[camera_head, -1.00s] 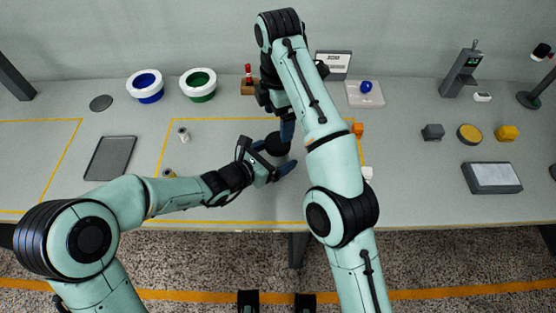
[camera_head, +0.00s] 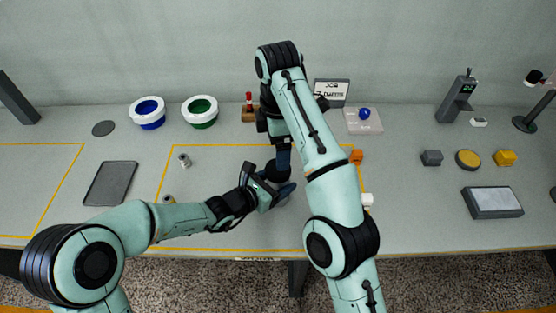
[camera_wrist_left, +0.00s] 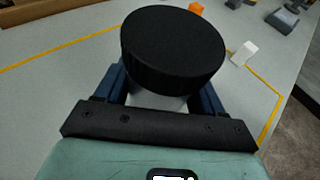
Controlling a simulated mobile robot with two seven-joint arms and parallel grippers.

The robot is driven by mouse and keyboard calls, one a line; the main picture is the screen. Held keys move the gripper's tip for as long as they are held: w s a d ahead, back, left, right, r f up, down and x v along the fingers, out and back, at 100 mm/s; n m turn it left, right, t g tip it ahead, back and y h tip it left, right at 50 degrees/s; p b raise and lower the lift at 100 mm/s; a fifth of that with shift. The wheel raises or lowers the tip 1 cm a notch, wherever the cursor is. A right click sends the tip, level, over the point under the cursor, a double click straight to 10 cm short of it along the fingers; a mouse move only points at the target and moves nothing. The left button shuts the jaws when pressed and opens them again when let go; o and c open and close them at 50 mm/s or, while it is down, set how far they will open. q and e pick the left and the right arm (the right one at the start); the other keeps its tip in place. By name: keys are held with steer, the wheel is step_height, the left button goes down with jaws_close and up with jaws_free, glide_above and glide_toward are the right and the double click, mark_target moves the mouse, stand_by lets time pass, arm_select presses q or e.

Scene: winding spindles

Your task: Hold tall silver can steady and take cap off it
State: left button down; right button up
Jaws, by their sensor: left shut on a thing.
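The tall silver can (camera_wrist_left: 155,101) shows as a pale strip under its wide black cap (camera_wrist_left: 172,50) in the left wrist view. The cap (camera_head: 277,173) is on top of the can and is partly covered by my arms in the head view. My left gripper (camera_head: 276,188) is shut on the can below the cap, with a blue finger (camera_wrist_left: 209,100) on each side of it. My right gripper (camera_head: 284,160) points down right by the far side of the cap. Its finger opening is hidden, and I cannot tell whether it touches the cap.
A dark tray (camera_head: 110,183) and a small silver piece (camera_head: 184,160) lie to the left. Blue (camera_head: 147,113) and green (camera_head: 200,111) ringed bowls stand at the back. An orange block (camera_head: 356,157) and a white block (camera_head: 367,200) lie right of my right arm.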

mark_target(278, 186)
steer(key=m, duration=0.8)
steer(key=shift+m, duration=0.3)
steer(key=m, duration=1.2)
steer(key=shift+m, duration=0.4)
steer(key=m, duration=0.8)
steer(key=shift+w+f, duration=0.1)
steer(key=shift+f, duration=3.9)
